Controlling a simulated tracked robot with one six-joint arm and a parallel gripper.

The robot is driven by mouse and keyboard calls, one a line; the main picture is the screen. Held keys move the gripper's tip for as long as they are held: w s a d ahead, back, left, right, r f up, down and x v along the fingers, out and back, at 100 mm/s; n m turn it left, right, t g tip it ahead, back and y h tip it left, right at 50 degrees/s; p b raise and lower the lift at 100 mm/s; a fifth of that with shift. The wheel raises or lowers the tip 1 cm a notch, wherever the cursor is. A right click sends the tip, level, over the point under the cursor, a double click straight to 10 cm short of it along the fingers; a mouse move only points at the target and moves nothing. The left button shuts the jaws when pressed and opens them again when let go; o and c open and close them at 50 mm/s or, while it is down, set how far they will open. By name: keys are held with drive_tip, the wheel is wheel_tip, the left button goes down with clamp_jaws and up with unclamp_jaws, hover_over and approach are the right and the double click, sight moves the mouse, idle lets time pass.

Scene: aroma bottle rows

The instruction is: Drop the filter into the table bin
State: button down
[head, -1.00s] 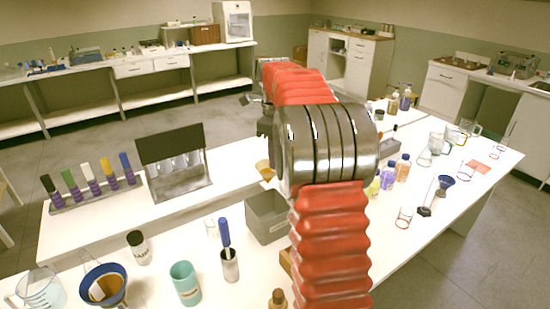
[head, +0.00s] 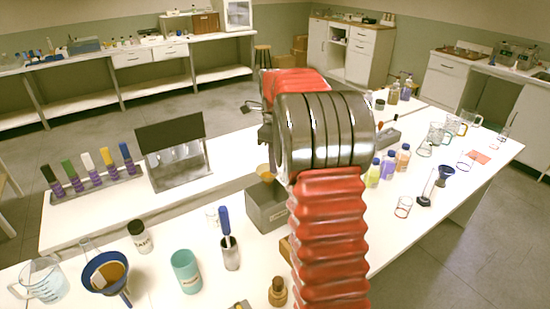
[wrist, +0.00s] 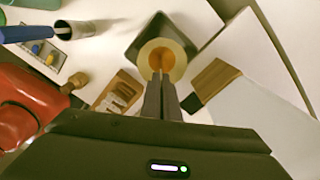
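The filter (wrist: 175,48) is a pale yellow cone with an orange-brown inside. My gripper (wrist: 161,78) is shut on its near edge in the wrist view. The filter also shows in the head view (head: 265,172), just left of my arm and over the back of the bin. The table bin (head: 268,217) is a grey open box on the white table, its right side partly hidden by my arm. In the wrist view the dark bin (wrist: 134,48) lies behind and below the filter. My gripper's fingers are hidden in the head view.
A metal cup (head: 231,257) with a blue-handled tool stands left of the bin. A teal beaker (head: 186,272), a blue funnel (head: 92,268) and a corked brown bottle (head: 278,292) are nearby. A wooden block (wrist: 212,80) shows beside the bin in the wrist view.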

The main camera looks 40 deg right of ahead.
wheel_tip(320, 180, down, 11)
idle(1.2)
drive_tip(key=shift+r, duration=0.1)
drive_tip(key=c, duration=2)
unclamp_jaws()
drive_tip(key=shift+r, duration=0.15)
wheel_tip(320, 180, up, 13)
drive_tip(key=shift+r, duration=0.2)
drive_tip(key=shift+n, duration=0.3)
